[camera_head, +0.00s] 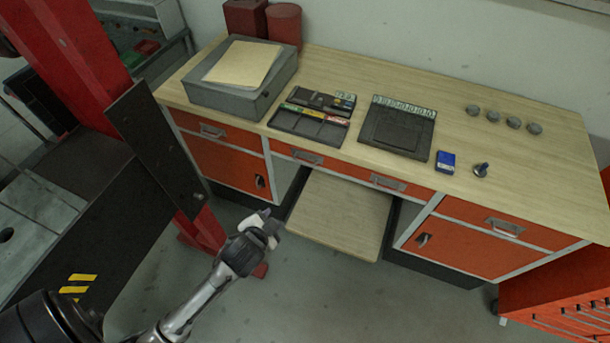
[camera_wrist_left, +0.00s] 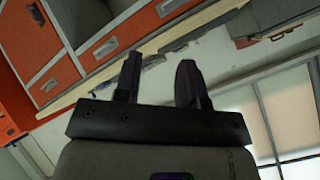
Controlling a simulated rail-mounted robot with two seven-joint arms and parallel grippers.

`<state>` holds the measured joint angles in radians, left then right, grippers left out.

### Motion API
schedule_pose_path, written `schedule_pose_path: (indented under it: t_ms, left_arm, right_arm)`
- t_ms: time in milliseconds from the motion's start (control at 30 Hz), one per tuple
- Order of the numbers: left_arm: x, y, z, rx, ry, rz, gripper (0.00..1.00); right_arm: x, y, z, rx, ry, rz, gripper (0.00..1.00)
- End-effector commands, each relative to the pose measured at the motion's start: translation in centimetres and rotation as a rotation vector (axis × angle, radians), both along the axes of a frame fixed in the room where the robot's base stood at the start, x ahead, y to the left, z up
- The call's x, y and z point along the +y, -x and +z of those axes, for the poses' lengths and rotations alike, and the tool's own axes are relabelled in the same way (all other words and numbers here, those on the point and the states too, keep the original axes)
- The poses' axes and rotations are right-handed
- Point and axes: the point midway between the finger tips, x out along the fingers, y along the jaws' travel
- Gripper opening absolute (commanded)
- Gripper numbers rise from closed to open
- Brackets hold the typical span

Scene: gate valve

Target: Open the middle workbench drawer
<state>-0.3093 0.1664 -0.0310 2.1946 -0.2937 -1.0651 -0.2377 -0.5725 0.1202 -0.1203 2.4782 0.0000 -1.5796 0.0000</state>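The middle workbench drawer (camera_head: 347,171) is a long, low orange front with two grey handles, just under the wooden top. It appears shut, flush with its frame. In the left wrist view an orange drawer front (camera_wrist_left: 138,28) with two handles, seemingly the same drawer, lies beyond the fingers; that view is tilted, seemingly upside down. My left gripper (camera_head: 268,223) is in front of and below the drawer's left part, apart from it. In the left wrist view its two fingers (camera_wrist_left: 160,78) stand apart with nothing between them. My right gripper is not in view.
A wooden board (camera_head: 340,215) sits in the gap below the drawer. An orange cabinet (camera_head: 225,165) flanks it on the left and another (camera_head: 470,245) on the right. Black trays (camera_head: 398,130) and a grey box (camera_head: 235,97) are on top. Open floor lies in front.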

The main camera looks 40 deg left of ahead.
Motion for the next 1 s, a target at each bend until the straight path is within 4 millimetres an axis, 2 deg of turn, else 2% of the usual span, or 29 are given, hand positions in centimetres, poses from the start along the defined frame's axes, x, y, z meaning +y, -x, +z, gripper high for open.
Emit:
schedule_pose_path:
  t_ms: [33,300,600,800,1000]
  left_arm:
    - [0.8,-1.4,-3.4,-0.036,-0.046,-0.011,0.37]
    - [4.3,-8.0,-9.7,-0.220,-0.323,-0.088,0.37]
    - [7.3,-14.1,-15.6,-0.378,-0.645,-0.174,0.37]
    - [8.5,-16.9,-18.3,-0.447,-0.824,-0.224,0.37]
    - [9.1,-18.6,-19.8,-0.485,-0.940,-0.258,0.37]
  right_arm:
    - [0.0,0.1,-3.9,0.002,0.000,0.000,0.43]
    - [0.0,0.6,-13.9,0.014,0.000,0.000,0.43]
    - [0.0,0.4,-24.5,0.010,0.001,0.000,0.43]
    - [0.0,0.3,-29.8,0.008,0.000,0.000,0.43]
    - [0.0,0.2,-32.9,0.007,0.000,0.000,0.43]
